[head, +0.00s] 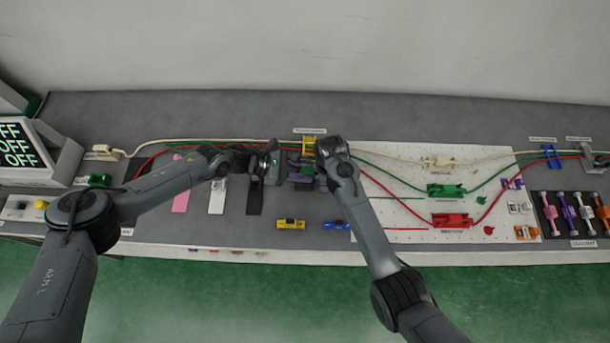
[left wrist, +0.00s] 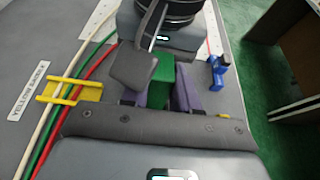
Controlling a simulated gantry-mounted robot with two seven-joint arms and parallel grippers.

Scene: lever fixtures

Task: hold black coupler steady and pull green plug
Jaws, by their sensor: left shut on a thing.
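My left gripper (head: 290,172) reaches in from the left at the middle of the bench. In the left wrist view its two purplish fingers (left wrist: 160,95) stand either side of a green block, which looks like the green plug (left wrist: 162,78), and are shut on it. My right gripper (head: 318,155) is close beside it on the right; in the left wrist view its dark body (left wrist: 175,38) is just beyond the green block. Its fingertips are hidden, so I cannot tell its jaw state. I cannot make out the black coupler clearly; the two grippers crowd and cover this spot.
White, green and red cables run along the bench, through a yellow comb (left wrist: 75,92). A white pegboard (head: 400,220) with a green fixture (head: 446,190) and red fixture (head: 452,220) lies right. Yellow (head: 290,224) and blue (head: 336,225) blocks sit near the front edge.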

